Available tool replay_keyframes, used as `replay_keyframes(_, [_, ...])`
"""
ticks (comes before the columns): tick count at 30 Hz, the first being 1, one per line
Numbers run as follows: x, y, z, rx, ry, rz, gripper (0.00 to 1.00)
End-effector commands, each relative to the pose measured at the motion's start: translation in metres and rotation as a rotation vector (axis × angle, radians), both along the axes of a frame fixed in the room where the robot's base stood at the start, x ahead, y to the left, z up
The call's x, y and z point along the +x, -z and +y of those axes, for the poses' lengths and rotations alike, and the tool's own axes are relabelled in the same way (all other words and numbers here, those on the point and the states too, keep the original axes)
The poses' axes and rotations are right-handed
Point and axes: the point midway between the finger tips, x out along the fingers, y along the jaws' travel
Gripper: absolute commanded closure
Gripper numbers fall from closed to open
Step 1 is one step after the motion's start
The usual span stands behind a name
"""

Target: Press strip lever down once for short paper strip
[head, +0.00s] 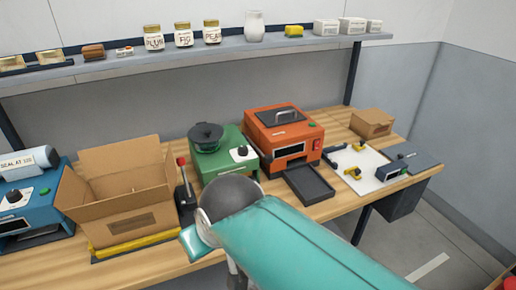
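A lever (184,180) with a red knob stands nearly upright on a dark base, between the open cardboard box and the green machine. It is the only lever of this kind that I can make out, but I cannot read a label on it. No paper strip can be made out at it. My teal arm reaches in from the bottom right, and its grey joint is in front of the bench, right of the lever's base. My gripper does not show. Whether anything touches the lever cannot be seen, but its knob and upper shaft look clear.
An open cardboard box (125,195) stands close left of the lever, above a yellow-edged plate. A green machine (222,155) stands close right. A blue machine (30,200), an orange machine (283,135) and a black tray (309,184) share the wooden bench. A shelf with jars hangs above.

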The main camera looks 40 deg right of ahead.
Motion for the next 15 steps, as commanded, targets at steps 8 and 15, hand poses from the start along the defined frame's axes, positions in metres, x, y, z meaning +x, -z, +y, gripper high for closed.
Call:
replay_keyframes(8, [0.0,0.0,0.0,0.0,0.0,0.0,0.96])
replay_keyframes(15, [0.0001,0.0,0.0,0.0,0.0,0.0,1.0])
